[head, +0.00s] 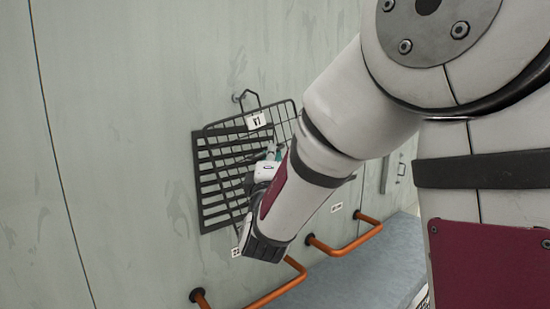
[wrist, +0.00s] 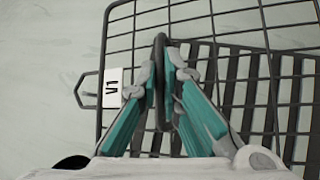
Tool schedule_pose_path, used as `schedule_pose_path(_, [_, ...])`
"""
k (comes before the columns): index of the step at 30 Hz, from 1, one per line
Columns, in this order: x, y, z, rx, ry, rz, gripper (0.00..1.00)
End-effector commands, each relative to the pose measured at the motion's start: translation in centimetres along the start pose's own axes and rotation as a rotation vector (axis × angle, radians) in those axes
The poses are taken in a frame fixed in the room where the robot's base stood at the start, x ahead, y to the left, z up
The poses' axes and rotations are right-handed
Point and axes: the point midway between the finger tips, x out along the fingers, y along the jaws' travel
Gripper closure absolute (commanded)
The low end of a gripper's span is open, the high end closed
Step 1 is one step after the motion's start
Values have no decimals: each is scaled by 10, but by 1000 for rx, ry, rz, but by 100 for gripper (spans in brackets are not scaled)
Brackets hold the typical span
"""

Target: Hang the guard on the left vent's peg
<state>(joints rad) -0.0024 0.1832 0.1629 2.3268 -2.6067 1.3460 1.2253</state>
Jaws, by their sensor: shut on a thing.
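The guard (head: 285,118) is a dark wire grid with a white tag (head: 256,120) reading V1 and a wire loop (head: 247,93) at its top. It hangs in front of a dark slatted vent (head: 214,190) on the pale wall, slightly tilted. A small peg (head: 236,98) sticks out of the wall beside the loop; I cannot tell whether the loop is around it. My gripper (head: 270,152) is shut on the guard's dark upright handle, with teal fingers on both sides in the wrist view (wrist: 163,75). The loop (wrist: 87,88) points left there, and no peg shows in it.
Orange rails (head: 345,245) stick out from the wall below and right of the vent. A grey ledge or floor (head: 350,270) lies beneath. A small wall latch (head: 401,169) is farther right. The wall left of the vent is clear.

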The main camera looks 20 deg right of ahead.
Motion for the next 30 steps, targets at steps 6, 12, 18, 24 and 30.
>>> schedule_pose_path(6, [8, -3, -8, 1, -1, 4, 100])
schedule_pose_path(12, [16, -6, -14, 2, -1, 5, 100])
schedule_pose_path(18, [23, -8, -21, 1, 0, 4, 100])
schedule_pose_path(24, [29, -14, -27, 1, 0, 4, 100])
schedule_pose_path(30, [32, -19, -31, 2, 0, 5, 100])
